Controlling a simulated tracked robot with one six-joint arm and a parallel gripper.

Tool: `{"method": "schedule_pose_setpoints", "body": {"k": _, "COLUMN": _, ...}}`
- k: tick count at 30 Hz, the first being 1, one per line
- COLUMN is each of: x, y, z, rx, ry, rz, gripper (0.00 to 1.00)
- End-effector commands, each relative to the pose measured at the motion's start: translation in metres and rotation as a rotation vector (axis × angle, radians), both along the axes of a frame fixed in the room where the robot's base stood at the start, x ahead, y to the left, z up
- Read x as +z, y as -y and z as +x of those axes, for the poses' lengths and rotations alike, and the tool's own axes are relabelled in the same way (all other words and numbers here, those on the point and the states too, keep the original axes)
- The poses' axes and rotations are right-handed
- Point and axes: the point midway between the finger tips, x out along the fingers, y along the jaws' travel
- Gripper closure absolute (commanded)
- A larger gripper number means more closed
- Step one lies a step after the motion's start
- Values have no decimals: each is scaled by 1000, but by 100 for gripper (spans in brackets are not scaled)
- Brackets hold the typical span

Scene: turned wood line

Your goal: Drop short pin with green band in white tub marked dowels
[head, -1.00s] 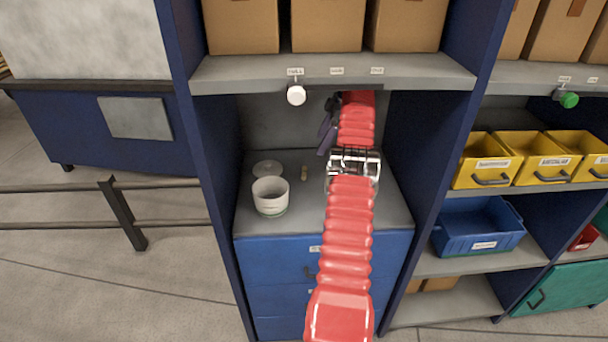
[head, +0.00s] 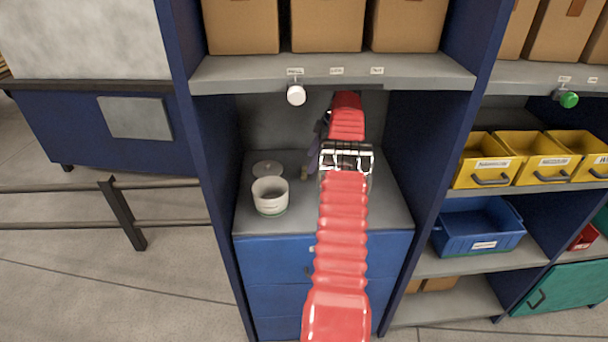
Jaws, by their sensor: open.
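The white tub (head: 269,197) stands upright and open on the grey counter inside the blue cabinet; its marking is too small to read. A small tan pin (head: 304,177) is on the counter to the right of the tub, mostly hidden by my gripper; I cannot make out a green band. My dark gripper (head: 309,170) is open and low over the counter, right at the pin. I cannot tell whether the pin is between the fingers. My red arm hides the counter to the right of it.
A grey round lid (head: 268,169) lies behind the tub. A shelf (head: 335,72) with cardboard boxes and a white knob (head: 296,95) hangs above. Blue side walls (head: 218,175) bound the bay. The counter's front left is clear.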

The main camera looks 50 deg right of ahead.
Motion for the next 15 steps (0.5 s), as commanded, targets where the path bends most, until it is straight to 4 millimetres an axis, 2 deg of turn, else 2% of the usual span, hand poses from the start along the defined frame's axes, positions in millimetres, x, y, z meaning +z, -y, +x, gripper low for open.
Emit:
{"method": "schedule_pose_setpoints", "body": {"k": 8, "x": -5, "y": -2, "z": 2, "rx": 0, "ry": -1, "rz": 1, "gripper": 27}}
{"method": "schedule_pose_setpoints", "body": {"k": 15, "x": -32, "y": -10, "z": 11, "rx": 1, "ry": -2, "rz": 2, "gripper": 27}}
